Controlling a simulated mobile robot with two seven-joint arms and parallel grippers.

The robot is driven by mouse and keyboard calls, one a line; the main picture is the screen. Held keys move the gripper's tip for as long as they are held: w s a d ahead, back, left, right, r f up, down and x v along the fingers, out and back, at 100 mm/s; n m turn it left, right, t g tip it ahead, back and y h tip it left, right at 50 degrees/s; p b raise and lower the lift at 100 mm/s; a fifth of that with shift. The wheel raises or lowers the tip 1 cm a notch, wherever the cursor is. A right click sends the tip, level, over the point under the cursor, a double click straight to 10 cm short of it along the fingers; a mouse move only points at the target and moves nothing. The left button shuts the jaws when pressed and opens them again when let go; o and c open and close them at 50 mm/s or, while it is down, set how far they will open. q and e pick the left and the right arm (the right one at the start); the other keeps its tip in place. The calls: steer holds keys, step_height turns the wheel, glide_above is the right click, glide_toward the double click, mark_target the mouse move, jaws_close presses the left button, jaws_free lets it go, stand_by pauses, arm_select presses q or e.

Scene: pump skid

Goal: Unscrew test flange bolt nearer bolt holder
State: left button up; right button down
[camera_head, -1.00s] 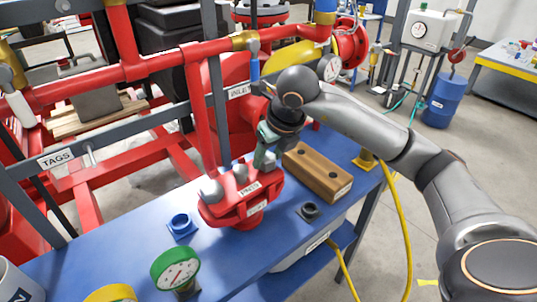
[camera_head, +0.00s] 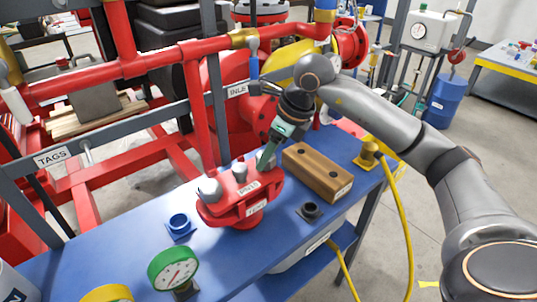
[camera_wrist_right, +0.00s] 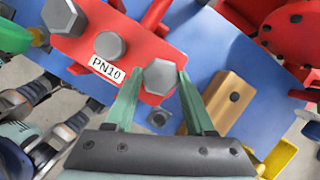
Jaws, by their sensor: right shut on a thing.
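The red test flange (camera_head: 232,212) with a PN10 label stands on the blue bench. A grey bolt head (camera_head: 208,190) sits at its left end and a grey round stud (camera_head: 240,170) in its middle. My right gripper (camera_head: 264,163) is at the flange's right end, beside the wooden bolt holder (camera_head: 325,177). In the right wrist view its green fingers (camera_wrist_right: 158,77) are shut on the nearer hex bolt (camera_wrist_right: 160,76), one on each side of the head. The bolt head appears seated at the flange; its shank is hidden. My left gripper is out of view.
The bolt holder has two dark holes on top. Red pipes and a grey frame stand behind. A yellow hose hangs at right.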

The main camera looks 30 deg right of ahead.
steer(key=n+g, duration=0.1)
steer(key=n, duration=0.1)
steer(key=n+y+p, duration=0.1)
steer(key=n, duration=0.2)
steer(key=shift+a+r+n+g+y, duration=0.1)
steer(key=shift+a+n+g+y, duration=0.05)
steer(key=shift+n+g+y, duration=0.2)
steer(key=shift+n+g+p, duration=0.35)
steer(key=shift+n+g, duration=0.1)
steer(key=shift+n, duration=0.6)
steer(key=shift+s+a+f+n, duration=0.1)
steer(key=shift+f+n, duration=0.1)
steer(key=shift+n, duration=0.3)
steer(key=shift+c, duration=2.3)
jaws_free()
steer(key=shift+a, duration=0.1)
steer(key=o, duration=0.3)
steer(key=shift+d+r, duration=0.1)
steer(key=shift+d, duration=0.1)
